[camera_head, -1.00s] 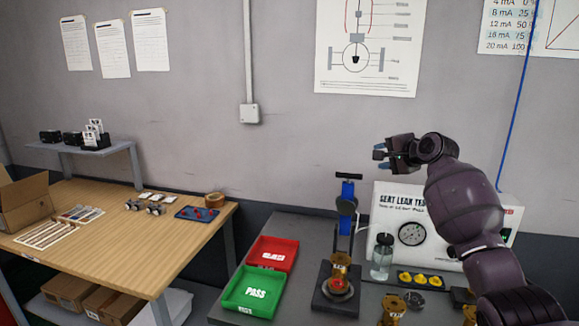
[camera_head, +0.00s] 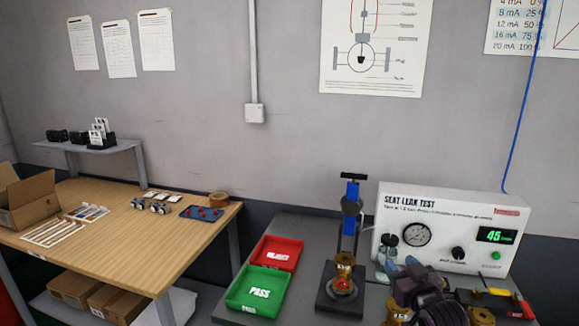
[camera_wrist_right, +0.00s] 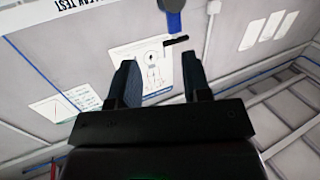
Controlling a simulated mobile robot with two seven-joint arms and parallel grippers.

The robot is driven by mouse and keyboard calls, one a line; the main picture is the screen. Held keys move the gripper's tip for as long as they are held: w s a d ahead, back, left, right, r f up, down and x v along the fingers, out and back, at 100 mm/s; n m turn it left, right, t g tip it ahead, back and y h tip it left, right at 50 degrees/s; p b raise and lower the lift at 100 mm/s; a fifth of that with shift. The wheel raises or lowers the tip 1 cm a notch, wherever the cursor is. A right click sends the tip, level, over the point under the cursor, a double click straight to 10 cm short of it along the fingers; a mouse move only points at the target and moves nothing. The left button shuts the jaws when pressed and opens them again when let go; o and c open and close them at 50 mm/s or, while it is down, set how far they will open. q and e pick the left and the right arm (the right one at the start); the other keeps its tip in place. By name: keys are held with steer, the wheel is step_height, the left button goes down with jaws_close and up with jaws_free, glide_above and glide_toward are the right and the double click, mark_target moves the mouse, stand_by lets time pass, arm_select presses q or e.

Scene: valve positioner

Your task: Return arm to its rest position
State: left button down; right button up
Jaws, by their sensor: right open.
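My right arm is low at the bottom right of the head view, over the grey bench. My right gripper (camera_head: 400,268) is in front of the white seat leak test box (camera_head: 455,225). In the right wrist view my right gripper (camera_wrist_right: 162,82) has its two dark fingers apart with nothing between them. The wall and a poster (camera_wrist_right: 145,68) show beyond the fingers. In the head view my right arm hides part of the bench and some brass parts. My left gripper is not in view.
A blue-post press (camera_head: 349,215) holds a brass valve body (camera_head: 344,268) on the bench. A green PASS tray (camera_head: 258,290) and a red tray (camera_head: 277,253) are left of it. A wooden table (camera_head: 130,230) stands farther left. The air above the bench is free.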

steer(key=s+d+f+g+h, duration=0.1)
steer(key=s+f+g, duration=0.1)
steer(key=s+f, duration=1)
steer(key=s+f+m+g+h, duration=0.1)
steer(key=s+f+g, duration=0.2)
steer(key=s+f, duration=0.8)
steer(key=s, duration=0.9)
steer(key=shift+d+f+g, duration=0.3)
steer(key=shift+d+f, duration=0.1)
